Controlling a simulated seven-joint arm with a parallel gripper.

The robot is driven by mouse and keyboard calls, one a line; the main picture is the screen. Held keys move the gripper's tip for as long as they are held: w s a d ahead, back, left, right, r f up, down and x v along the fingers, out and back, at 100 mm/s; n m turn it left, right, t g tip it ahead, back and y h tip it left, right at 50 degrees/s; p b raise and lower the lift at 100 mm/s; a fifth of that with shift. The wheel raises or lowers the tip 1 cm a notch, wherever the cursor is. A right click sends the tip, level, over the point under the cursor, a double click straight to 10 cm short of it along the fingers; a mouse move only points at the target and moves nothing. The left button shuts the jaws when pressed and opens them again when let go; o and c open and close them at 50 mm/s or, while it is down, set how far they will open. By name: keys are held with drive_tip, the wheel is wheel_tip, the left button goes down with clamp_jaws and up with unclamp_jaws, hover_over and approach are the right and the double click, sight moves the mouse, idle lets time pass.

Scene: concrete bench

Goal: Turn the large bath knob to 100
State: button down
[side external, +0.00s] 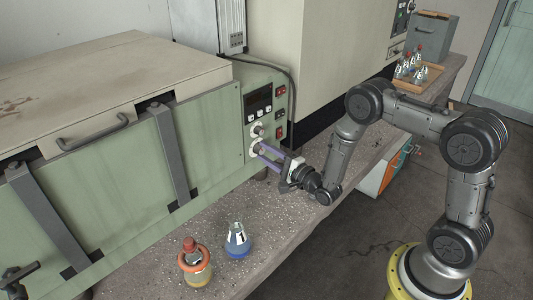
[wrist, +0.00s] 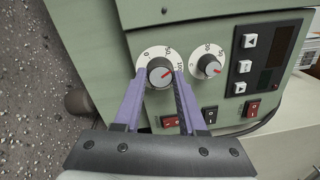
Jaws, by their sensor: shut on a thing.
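The large bath knob (wrist: 160,73) is a grey knob on a white round dial marked 0, 50 and 100. Its red pointer mark faces right and slightly down in the wrist view, close to the 100 label. My gripper (wrist: 159,76) has its two purple fingers on either side of this knob, shut on it. In the side view my gripper (side external: 260,149) reaches the lower of two dials on the green control panel (side external: 268,88); the fingers partly cover that dial.
A smaller knob (wrist: 208,66) sits beside the large one, with red rocker switches (wrist: 210,114) and arrow buttons (wrist: 243,66) near it. Two flasks, one orange-collared (side external: 195,263) and one blue (side external: 237,241), stand on the bench (side external: 275,222) in front of the bath.

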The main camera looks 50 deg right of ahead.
drive_tip(key=m, duration=0.5)
drive_tip(key=shift+m, duration=0.4)
idle(0.3)
drive_tip(key=shift+c, duration=2.4)
unclamp_jaws()
drive_tip(key=s, duration=1.3)
drive_tip(key=shift+s+a+f, duration=0.2)
drive_tip(key=shift+s+f, duration=0.1)
drive_tip(key=shift+s, duration=0.1)
drive_tip(key=shift+a, duration=0.1)
